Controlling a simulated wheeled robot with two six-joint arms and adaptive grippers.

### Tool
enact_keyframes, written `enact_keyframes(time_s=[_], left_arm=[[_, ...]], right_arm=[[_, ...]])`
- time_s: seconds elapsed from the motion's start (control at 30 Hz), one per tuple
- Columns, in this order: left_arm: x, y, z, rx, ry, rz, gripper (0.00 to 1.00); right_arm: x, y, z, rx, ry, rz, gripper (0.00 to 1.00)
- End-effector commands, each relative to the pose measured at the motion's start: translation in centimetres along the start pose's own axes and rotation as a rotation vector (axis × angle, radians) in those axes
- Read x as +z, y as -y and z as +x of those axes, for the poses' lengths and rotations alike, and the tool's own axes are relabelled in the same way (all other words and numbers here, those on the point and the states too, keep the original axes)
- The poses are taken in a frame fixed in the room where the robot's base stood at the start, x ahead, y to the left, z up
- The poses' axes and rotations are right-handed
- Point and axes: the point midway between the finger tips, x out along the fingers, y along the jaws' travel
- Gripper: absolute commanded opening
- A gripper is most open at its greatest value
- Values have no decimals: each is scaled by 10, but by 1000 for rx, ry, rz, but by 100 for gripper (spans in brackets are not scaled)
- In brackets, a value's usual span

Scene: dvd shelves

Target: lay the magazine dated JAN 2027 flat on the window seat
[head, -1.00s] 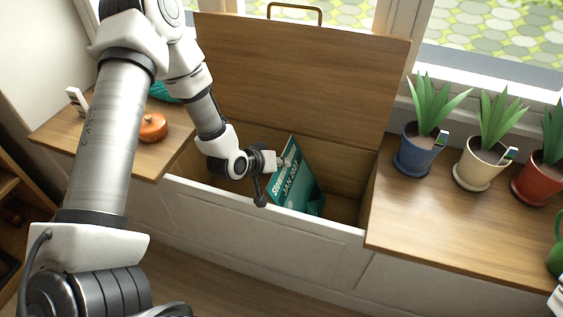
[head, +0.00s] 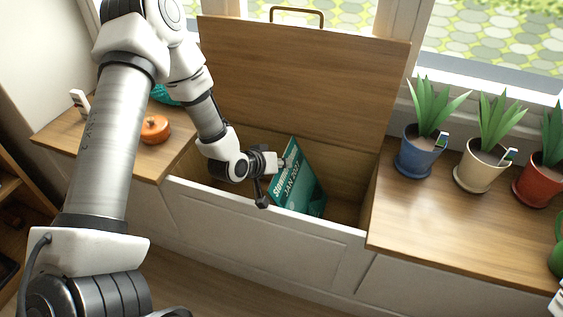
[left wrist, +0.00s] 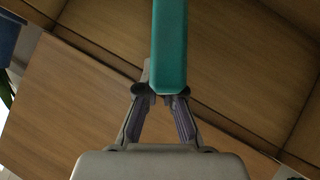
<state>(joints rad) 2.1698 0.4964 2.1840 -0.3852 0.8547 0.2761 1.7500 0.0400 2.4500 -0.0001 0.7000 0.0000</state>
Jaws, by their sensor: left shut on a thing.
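The teal magazine (head: 297,185) marked JAN 2027 stands tilted in the open box of the window seat (head: 270,228), its lower part behind the front wall. My left gripper (head: 280,163) is shut on its upper left edge. In the left wrist view the magazine (left wrist: 169,45) shows edge-on as a teal strip between the fingertips (left wrist: 160,92). My right gripper is not in view.
The seat's hinged wooden lid (head: 305,80) stands raised behind the box. An orange pot (head: 155,129) sits on the left wooden top. The right wooden top (head: 425,215) is bare in front, with a blue pot (head: 418,152), a cream pot (head: 480,168) and a red pot (head: 537,183) behind.

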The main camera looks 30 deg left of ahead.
Motion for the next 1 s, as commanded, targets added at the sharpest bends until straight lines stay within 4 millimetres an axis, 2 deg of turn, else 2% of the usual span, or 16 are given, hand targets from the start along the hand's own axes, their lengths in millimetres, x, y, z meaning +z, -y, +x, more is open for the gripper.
enact_keyframes(time_s=[0.03,0.13,0.2,0.23,0.53,0.63,1.0], left_arm=[[22,10,6,-14,37,1,0],[23,10,6,-14,38,2,0],[23,10,5,-14,39,2,27],[23,10,5,-14,39,2,35],[23,10,5,-14,39,1,35],[22,10,-3,-12,35,-1,35],[3,-2,-77,3,-9,1,35]], right_arm=[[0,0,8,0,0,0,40],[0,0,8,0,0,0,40],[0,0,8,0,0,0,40],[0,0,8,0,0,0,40],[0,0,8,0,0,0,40],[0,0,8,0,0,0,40],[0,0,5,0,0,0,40]])
